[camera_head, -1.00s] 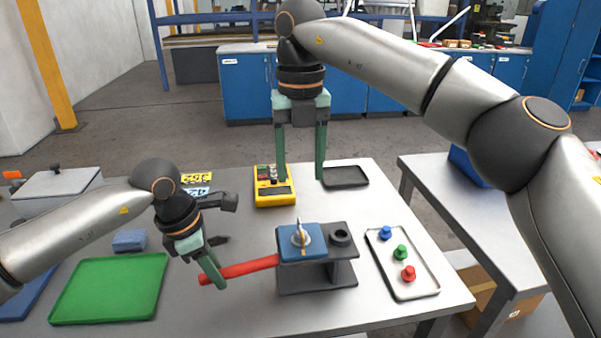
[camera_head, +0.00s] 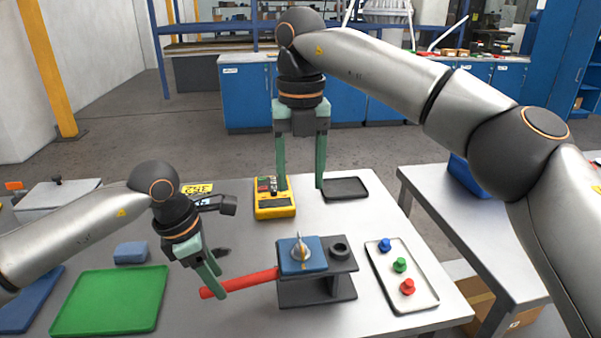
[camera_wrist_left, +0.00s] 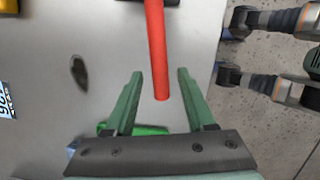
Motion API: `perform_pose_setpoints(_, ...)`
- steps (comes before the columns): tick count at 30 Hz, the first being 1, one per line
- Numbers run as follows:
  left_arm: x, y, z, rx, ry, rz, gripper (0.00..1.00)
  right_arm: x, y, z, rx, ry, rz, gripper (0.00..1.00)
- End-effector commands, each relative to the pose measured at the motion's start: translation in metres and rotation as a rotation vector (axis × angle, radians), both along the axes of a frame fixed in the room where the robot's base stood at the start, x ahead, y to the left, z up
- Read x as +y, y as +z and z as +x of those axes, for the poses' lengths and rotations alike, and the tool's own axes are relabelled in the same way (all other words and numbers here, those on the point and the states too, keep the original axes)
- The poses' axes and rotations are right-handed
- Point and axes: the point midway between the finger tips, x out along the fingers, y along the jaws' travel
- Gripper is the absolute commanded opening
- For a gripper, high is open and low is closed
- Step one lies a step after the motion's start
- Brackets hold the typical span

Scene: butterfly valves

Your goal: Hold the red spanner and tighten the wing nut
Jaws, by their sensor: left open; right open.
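The red spanner (camera_head: 240,283) sticks out to the left from the dark grey fixture (camera_head: 318,285). Its free end shows in the left wrist view (camera_wrist_left: 157,55). The wing nut (camera_head: 300,252) stands on the blue block (camera_head: 312,266) on top of the fixture. My left gripper (camera_head: 219,284) is open at the spanner's free end. In the left wrist view its fingers (camera_wrist_left: 160,78) lie on either side of the red handle, with gaps on both sides. My right gripper (camera_head: 300,190) is open and empty, high above the table behind the fixture.
A white tray (camera_head: 421,296) with blue, green and red knobs lies right of the fixture. A yellow meter (camera_head: 274,207) and a dark tray (camera_head: 345,188) lie behind.

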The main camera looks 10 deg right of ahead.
Motion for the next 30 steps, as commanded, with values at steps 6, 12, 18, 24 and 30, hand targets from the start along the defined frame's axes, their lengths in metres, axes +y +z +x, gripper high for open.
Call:
perform_pose_setpoints(6, 0.0, 0.021, 0.0, 0.0, 0.0, 0.001, 0.55, 0.0, 0.013, 0.0, 0.0, 0.0, 0.0, 0.61)
perform_pose_setpoints(12, 0.0, 0.037, 0.0, -0.001, 0.0, 0.001, 0.55, 0.0, 0.022, 0.0, 0.0, 0.0, 0.0, 0.61)
perform_pose_setpoints(18, 0.0, 0.048, 0.0, 0.0, 0.0, 0.001, 0.55, 0.0, 0.028, 0.0, 0.0, 0.0, 0.0, 0.61)
perform_pose_setpoints(24, 0.0, 0.047, 0.0, 0.0, 0.0, 0.001, 0.55, 0.0, 0.027, 0.0, 0.0, 0.0, 0.0, 0.61)
perform_pose_setpoints(30, 0.0, 0.047, 0.0, 0.0, 0.0, 0.001, 0.55, 0.0, 0.027, 0.0, 0.0, 0.0, 0.0, 0.61)
